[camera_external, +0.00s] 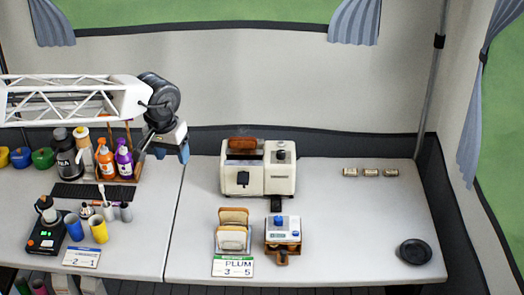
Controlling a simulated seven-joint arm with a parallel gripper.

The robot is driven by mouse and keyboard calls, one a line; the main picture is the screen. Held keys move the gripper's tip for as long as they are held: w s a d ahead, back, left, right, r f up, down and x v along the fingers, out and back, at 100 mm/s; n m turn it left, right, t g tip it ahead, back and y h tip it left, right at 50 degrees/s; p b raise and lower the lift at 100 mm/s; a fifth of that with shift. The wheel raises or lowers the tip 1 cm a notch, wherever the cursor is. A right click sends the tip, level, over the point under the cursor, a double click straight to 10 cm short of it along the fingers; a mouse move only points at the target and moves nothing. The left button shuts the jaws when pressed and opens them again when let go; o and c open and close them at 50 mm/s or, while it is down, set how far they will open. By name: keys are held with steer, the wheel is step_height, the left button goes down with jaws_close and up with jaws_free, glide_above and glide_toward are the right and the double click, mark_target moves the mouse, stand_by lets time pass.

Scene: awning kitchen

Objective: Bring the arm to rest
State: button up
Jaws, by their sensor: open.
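My gripper (162,160) hangs at the end of my white lattice arm, at the left of the middle of the view. It is open, with a gap between its fingers and nothing seen in it. It is in front of the back wall, just right of the orange spray bottle (105,160) and the purple spray bottle (124,160) in the picture. It appears above the table, left of the toaster (240,182). Its exact height cannot be told.
Toast (243,143) shows in the toaster. Bottles and cups crowd the left table (150,225).

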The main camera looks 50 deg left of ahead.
steer(key=s+f+m, duration=0.3)
steer(key=s, duration=1)
steer(key=s+d+f+m, duration=0.1)
steer(key=s+f, duration=0.3)
steer(key=s, duration=0.9)
steer(key=shift+s+d+m+t, duration=0.25)
steer(key=shift+s+m+t, duration=0.15)
steer(key=shift+m, duration=0.5)
